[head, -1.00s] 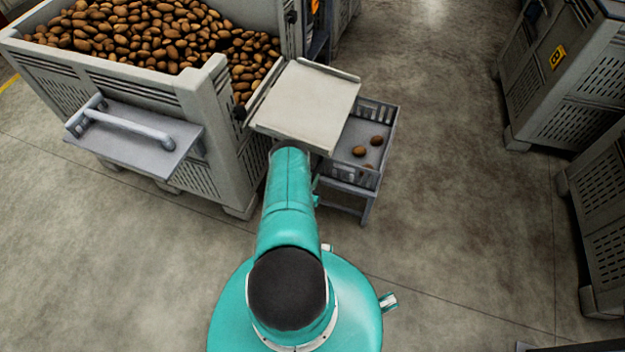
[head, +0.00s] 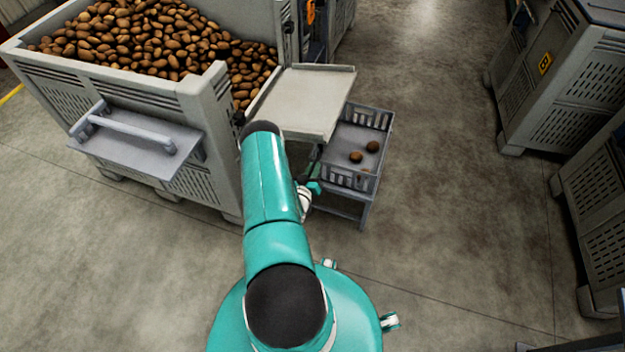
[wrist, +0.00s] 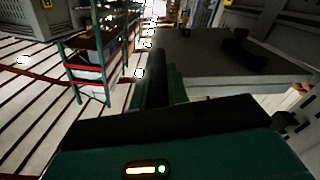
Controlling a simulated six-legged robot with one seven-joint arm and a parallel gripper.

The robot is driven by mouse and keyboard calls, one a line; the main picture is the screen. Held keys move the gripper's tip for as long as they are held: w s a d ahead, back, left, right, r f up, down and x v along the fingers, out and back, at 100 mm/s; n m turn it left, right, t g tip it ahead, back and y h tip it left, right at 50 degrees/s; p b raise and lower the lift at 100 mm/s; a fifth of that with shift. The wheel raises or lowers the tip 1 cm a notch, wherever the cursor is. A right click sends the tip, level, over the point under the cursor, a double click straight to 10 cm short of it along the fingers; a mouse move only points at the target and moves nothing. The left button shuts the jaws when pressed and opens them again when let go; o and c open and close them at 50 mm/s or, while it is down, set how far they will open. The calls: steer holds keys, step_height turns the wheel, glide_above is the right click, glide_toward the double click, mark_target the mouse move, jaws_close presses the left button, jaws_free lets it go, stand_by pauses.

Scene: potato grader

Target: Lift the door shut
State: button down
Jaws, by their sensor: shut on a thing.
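The door is a pale grey flap (head: 305,98) with raised side rims. It is hinged at the right end of the grey potato bin (head: 225,140) and stands out sideways, open, over a small crate. In the wrist view a dark grey plate (wrist: 205,75), apparently the door's shadowed face, fills the upper right. My gripper (wrist: 156,80) is shut at this plate's left edge, seen only as dark finger shapes. In the head view my arm reaches up to the door's near edge, and the gripper and its grip are hidden there.
A grey slatted crate (head: 385,150) with a few potatoes stands on a low stand under the door. The bin is heaped with potatoes (head: 150,40). A shelf with a bar handle (head: 130,135) juts from its front. Closed bins (head: 560,75) stand at right. The floor between is clear.

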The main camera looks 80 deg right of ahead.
steer(key=w+r+n, duration=0.4)
steer(key=r, duration=0.6)
steer(key=w+r+n, duration=0.4)
steer(key=w+r, duration=0.1)
steer(key=r, duration=0.6)
steer(key=w+d+r+n, duration=0.1)
steer(key=w+r+n, duration=0.1)
steer(key=w+r, duration=0.2)
steer(key=w+d+r+n, duration=0.1)
steer(key=w+r+n, duration=0.2)
steer(key=w, duration=0.8)
steer(key=shift+w+d+r, duration=0.2)
steer(key=shift+r, duration=0.95)
steer(key=c, duration=1.4)
jaws_free()
steer(key=shift+o, duration=0.2)
steer(key=shift+f, duration=0.1)
